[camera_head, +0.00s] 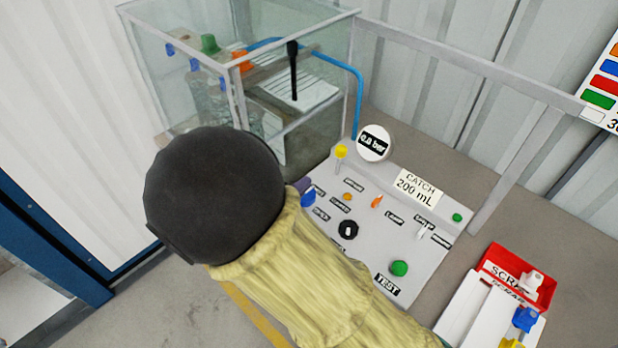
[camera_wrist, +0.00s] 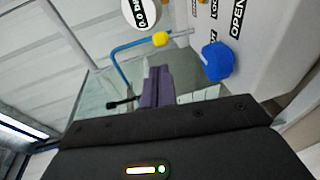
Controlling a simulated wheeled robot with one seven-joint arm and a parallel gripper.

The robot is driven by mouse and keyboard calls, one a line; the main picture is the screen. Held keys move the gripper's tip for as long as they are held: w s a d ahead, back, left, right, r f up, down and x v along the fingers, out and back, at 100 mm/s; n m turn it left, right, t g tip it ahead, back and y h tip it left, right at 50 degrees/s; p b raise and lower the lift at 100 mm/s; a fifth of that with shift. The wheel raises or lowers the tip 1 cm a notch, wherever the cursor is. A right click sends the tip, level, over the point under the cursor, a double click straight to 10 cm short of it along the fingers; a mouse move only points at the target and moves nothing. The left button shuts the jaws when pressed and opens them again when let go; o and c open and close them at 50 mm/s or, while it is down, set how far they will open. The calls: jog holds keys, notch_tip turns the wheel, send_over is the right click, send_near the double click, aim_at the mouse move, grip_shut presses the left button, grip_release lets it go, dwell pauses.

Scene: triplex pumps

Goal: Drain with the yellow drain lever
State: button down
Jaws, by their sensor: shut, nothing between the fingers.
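The yellow drain lever (camera_head: 341,151) shows as a yellow knob on a thin stem at the panel's upper left corner, below the round gauge. It also shows in the wrist view (camera_wrist: 161,39), its stem running right to the panel. My gripper (camera_wrist: 158,72) is shut and empty, its purple fingers pointing towards the yellow knob with a gap between them. In the head view only a bit of the purple fingers (camera_head: 301,184) shows past my dark wrist, beside a blue knob (camera_head: 308,199). That blue knob is right of the fingers in the wrist view (camera_wrist: 217,61).
The sloping grey panel (camera_head: 400,235) carries a gauge reading 0.0 bar (camera_head: 374,143), a "CATCH 200 mL" display (camera_head: 417,186), an orange lever (camera_head: 376,202) and green buttons. A glass tank (camera_head: 170,100) with a blue pipe (camera_head: 358,95) stands behind. A red scrap tray (camera_head: 545,293) is at right.

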aim_at(338, 153)
jog(key=x, duration=1.2)
jog(key=shift+w+d, duration=0.15)
jog(key=shift+w, duration=0.15)
jog(key=shift+r+p, duration=0.15)
jog(key=shift+p, duration=0.35)
